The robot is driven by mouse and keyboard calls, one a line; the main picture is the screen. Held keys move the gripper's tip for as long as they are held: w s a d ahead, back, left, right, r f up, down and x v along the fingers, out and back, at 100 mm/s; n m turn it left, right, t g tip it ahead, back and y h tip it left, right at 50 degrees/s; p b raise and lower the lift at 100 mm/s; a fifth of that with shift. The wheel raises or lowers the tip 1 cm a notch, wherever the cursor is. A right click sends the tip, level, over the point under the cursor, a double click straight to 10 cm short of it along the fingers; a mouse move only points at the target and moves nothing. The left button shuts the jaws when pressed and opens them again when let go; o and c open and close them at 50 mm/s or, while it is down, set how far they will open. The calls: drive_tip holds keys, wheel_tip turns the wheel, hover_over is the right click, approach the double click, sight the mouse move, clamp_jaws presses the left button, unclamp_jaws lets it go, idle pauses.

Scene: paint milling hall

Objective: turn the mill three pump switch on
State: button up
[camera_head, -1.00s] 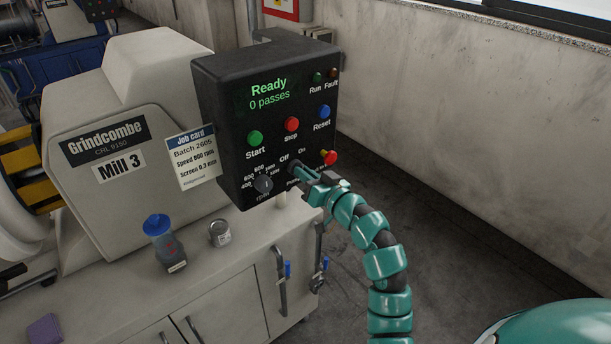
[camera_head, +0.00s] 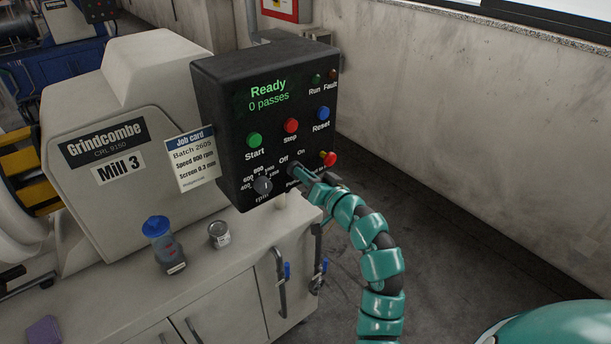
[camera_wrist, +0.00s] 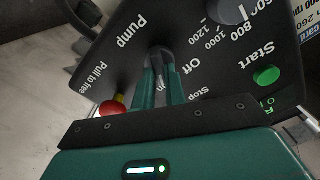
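The black control panel (camera_head: 232,104) of Mill 3 (camera_head: 124,167) carries the pump switch, a dark rotary knob low on its face below the "Off" and "On" labels. The knob (camera_wrist: 158,54) shows between the fingertips in the wrist view, with the "Pump" label beside it. My gripper (camera_head: 297,170) is at the knob, its two teal fingers close together on either side of it and seemingly shut on it. The fingers and wrist hide most of the knob, so I cannot tell whether it points to Off or On. The display reads "Ready, 0 passes".
A red pull-to-free button (camera_head: 328,158) sits just right of my gripper. The rpm dial (camera_head: 263,185), green Start (camera_head: 254,139), red Stop (camera_head: 291,125) and blue Reset (camera_head: 322,112) buttons are nearby. A job card (camera_head: 194,158) stands left of the panel. The floor right is clear.

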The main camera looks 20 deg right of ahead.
drive_tip(key=o, duration=0.3)
drive_tip(key=shift+o, duration=0.2)
drive_tip(key=shift+s, duration=0.1)
drive_tip(key=p+v, duration=0.2)
drive_tip(key=v, duration=1.5)
drive_tip(key=shift+s+d, duration=0.1)
